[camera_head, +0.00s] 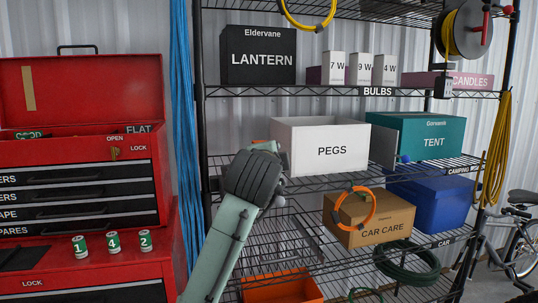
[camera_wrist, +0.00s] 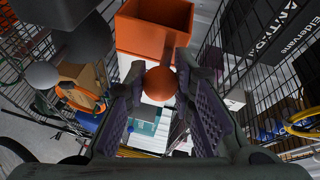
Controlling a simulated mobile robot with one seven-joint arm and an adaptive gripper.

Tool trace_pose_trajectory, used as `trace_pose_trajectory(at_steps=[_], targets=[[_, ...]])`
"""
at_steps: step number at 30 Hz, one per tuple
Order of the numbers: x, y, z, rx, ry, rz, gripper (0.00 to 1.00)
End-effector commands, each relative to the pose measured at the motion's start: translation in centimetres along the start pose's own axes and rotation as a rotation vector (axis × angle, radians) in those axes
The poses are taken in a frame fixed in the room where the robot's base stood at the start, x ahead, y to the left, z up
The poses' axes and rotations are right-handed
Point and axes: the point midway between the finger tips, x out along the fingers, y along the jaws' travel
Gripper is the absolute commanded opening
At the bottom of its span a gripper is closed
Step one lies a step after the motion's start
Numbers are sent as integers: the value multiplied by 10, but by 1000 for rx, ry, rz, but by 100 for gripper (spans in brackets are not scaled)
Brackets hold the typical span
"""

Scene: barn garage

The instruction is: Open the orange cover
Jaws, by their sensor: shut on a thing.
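In the wrist view an orange box-like thing (camera_wrist: 155,28), which looks like the orange cover, lies just beyond my fingertips. A round orange knob (camera_wrist: 160,83) sits between the fingers of my gripper (camera_wrist: 160,80). The fingers are shut on it, one on each side. Whether the knob is fixed to the orange thing is hard to see. In the head view only a small orange patch (camera_head: 262,141) shows behind my wrist, left of the white PEGS box. My arm hides the rest of it and my fingers.
The white PEGS box (camera_head: 320,145) and teal TENT box (camera_head: 432,137) stand to the right on the same shelf. The LANTERN box (camera_head: 260,56) is on the shelf above. Below are the CAR CARE box (camera_head: 370,220) and an orange bin (camera_head: 282,290). A red tool chest (camera_head: 80,200) stands left.

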Motion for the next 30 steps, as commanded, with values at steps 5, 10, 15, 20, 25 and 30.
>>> trace_pose_trajectory(at_steps=[5,10,15,20,25,30], targets=[[0,-1,0,7,-2,1,0],[0,-1,0,7,-2,0,0],[0,-1,0,6,-2,0,27],[0,0,0,6,-2,1,38],[0,0,0,6,-2,1,44],[0,0,0,6,-2,1,44]])
